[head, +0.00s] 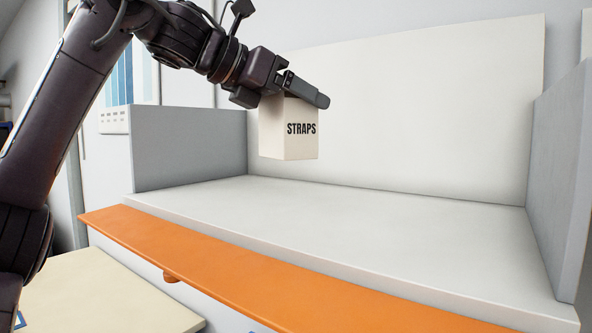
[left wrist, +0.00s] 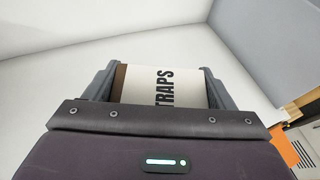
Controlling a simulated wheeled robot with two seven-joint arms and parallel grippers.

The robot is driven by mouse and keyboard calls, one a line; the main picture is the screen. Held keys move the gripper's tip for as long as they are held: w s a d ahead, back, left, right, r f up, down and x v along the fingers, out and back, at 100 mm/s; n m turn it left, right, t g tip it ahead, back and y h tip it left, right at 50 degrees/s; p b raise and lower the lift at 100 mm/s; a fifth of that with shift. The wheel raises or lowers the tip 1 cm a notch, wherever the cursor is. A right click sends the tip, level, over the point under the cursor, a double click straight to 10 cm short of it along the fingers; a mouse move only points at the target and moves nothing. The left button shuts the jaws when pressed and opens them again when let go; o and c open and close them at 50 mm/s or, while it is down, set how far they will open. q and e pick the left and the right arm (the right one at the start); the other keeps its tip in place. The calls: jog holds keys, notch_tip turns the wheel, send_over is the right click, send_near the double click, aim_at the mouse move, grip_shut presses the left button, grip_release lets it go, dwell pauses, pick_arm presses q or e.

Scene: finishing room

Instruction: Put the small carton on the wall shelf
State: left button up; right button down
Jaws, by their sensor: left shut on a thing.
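The small carton (head: 287,135) is a cream box with "STRAPS" printed on it in black. My left gripper (head: 305,92) is shut on its upper part and holds it upright. The carton appears above the wall shelf (head: 370,215), with its bottom apart from the shelf surface, towards the shelf's left part. In the left wrist view the carton (left wrist: 165,85) sits between the two dark fingers of the left gripper (left wrist: 160,82), with part of the lettering showing. My right gripper does not show.
The shelf has a grey left side panel (head: 190,148), a grey right side panel (head: 562,170) and a cream back panel (head: 420,100). An orange ledge (head: 270,275) runs along its front. The shelf surface is bare. A pale tabletop (head: 100,295) lies lower left.

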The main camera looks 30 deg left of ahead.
aim_at(295, 142)
pick_arm(q)
notch_tip(295, 142, down, 7)
jog(key=shift+w+r, duration=0.1)
jog(key=shift+d+f, duration=0.15)
jog(key=shift+f, duration=1.95)
jog(key=shift+f, duration=0.15)
jog(key=o, duration=1.2)
